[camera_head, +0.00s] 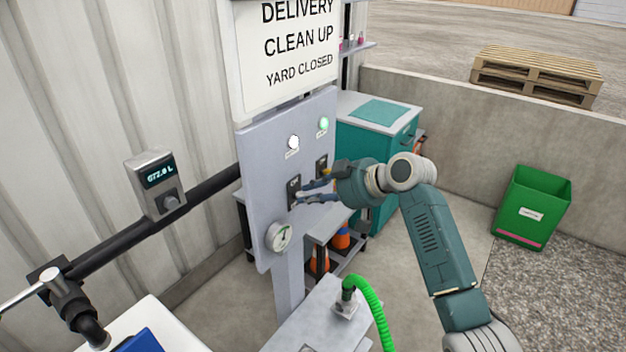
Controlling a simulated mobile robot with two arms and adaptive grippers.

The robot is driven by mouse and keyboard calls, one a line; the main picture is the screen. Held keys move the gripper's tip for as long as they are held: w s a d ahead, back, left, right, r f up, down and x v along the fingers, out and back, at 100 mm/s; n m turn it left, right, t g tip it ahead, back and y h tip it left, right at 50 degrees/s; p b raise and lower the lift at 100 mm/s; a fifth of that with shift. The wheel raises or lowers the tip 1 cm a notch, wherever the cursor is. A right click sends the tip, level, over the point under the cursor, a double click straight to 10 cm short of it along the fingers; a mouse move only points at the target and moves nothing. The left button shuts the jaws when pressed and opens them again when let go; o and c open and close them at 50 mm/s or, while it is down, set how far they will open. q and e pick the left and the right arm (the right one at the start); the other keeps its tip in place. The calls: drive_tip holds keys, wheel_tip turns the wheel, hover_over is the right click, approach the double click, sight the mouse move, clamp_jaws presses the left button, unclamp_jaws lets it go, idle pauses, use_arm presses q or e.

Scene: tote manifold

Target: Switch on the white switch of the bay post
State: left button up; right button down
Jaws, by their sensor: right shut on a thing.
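The bay post carries a grey panel (262,190) with two dark switch plates side by side. A white lamp (292,142) sits above the left switch plate, the white switch (294,187). The white lamp looks pale and bright. My left gripper is not in view.
A round gauge (279,237) is lower on the panel. A meter (157,184) sits on the black pipe at left. A green hose (372,303) rises from the grey surface below. A teal cabinet (365,150), green bin (533,206) and wooden pallet (537,72) stand behind.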

drive_tip(key=h+p, duration=0.1)
drive_tip(key=p, duration=0.1)
drive_tip(key=r+g+h+p, duration=0.1)
drive_tip(key=p, duration=0.1)
drive_tip(key=shift+a+g, duration=0.25)
drive_tip(key=shift+g, duration=0.05)
drive_tip(key=shift+g+h+p, duration=0.4)
drive_tip(key=shift+h+p, duration=0.1)
drive_tip(key=shift+p, duration=0.2)
drive_tip(key=shift+f, duration=0.15)
drive_tip(key=c, duration=1.7)
unclamp_jaws()
drive_tip(key=shift+a, duration=0.1)
drive_tip(key=shift+w+r, duration=0.1)
drive_tip(key=shift+r, duration=0.1)
